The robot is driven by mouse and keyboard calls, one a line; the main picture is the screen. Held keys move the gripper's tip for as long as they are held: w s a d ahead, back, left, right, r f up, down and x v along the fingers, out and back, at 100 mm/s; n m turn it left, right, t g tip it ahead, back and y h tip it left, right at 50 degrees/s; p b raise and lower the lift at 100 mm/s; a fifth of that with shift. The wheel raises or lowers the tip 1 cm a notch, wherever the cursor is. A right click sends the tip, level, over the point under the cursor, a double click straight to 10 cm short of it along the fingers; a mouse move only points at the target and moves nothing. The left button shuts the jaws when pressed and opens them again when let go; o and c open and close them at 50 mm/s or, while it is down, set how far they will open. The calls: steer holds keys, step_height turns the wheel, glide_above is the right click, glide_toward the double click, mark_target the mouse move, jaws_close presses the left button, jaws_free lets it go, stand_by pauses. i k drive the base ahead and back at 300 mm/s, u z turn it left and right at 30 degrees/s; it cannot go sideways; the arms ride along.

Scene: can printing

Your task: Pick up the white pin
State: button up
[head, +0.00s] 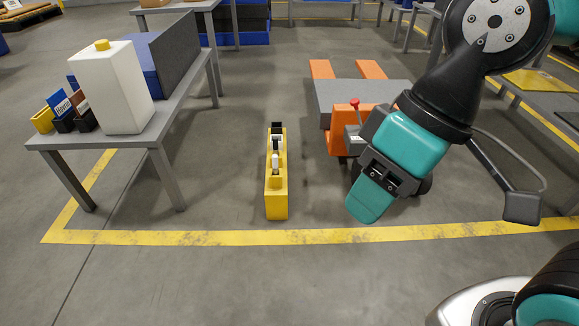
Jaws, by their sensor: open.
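A narrow yellow holder (277,205) stands on the floor near the middle of the head view. Small white pieces (277,144) sit in its upper part, with a black piece behind them. They are too small for me to tell which one is the white pin. My gripper (368,200) hangs to the right of the holder, apart from it, pointing down and slightly left. It is open, and I see nothing held in it. Its fingers overlap in this view, so the gap between them is hidden.
A grey table (165,122) at left carries a white container (112,90) with a yellow cap and small bins (62,112). An orange pallet truck (340,142) with a grey load stands behind my arm. Yellow tape (190,238) crosses the clear floor in front.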

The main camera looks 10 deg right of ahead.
mark_target(274, 157)
steer(key=z, duration=0.05)
steer(key=i, duration=1.1)
steer(key=u, duration=0.85)
